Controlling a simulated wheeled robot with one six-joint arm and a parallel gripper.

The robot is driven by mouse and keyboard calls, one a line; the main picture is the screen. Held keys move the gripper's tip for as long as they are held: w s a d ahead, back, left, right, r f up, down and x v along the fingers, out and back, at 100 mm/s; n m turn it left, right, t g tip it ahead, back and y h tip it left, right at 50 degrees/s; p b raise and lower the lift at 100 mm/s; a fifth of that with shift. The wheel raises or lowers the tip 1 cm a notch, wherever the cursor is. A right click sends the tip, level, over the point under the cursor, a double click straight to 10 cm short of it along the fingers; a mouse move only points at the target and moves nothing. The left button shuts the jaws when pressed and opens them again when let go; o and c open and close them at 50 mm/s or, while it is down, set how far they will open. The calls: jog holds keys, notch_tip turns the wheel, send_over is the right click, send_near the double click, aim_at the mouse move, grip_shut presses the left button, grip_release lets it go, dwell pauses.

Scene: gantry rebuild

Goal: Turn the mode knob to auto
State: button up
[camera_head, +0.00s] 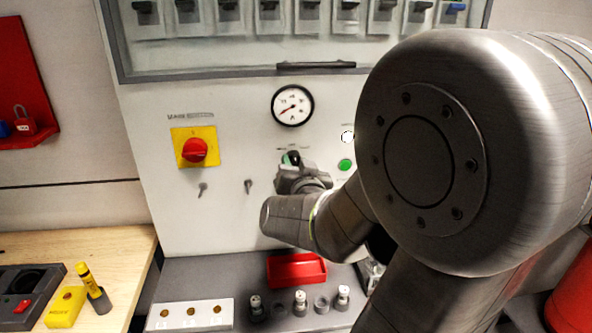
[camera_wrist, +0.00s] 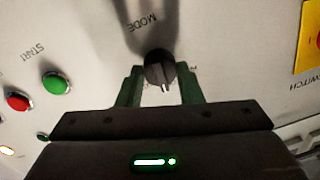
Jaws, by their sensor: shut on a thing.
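The mode knob (camera_wrist: 160,70) is a black round knob with a pale pointer line, on the pale panel below the word MODE in the wrist view. My gripper (camera_wrist: 160,88) has its two green fingers on either side of the knob and is shut on it. In the wrist view the pointer line faces down toward the gripper body. The position lettering beside the knob is mostly hidden by the fingers. In the head view my gripper (camera_head: 291,160) is at the panel below the gauge, and it hides most of the knob.
A green start button (camera_wrist: 56,84) and a red button (camera_wrist: 18,102) sit beside the knob. A red switch on a yellow plate (camera_head: 180,133) is left of my gripper, with keys below. A gauge (camera_head: 292,105) is above. A red tray (camera_head: 297,269) lies on the ledge below.

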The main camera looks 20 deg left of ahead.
jog(key=m+b, duration=0.8)
jog(key=shift+f, duration=0.15)
jog(key=shift+b, duration=0.3)
jog(key=o, duration=1)
jog(key=shift+s, duration=0.1)
jog(key=shift+p+v, duration=1.7)
jog(key=shift+v, duration=5.15)
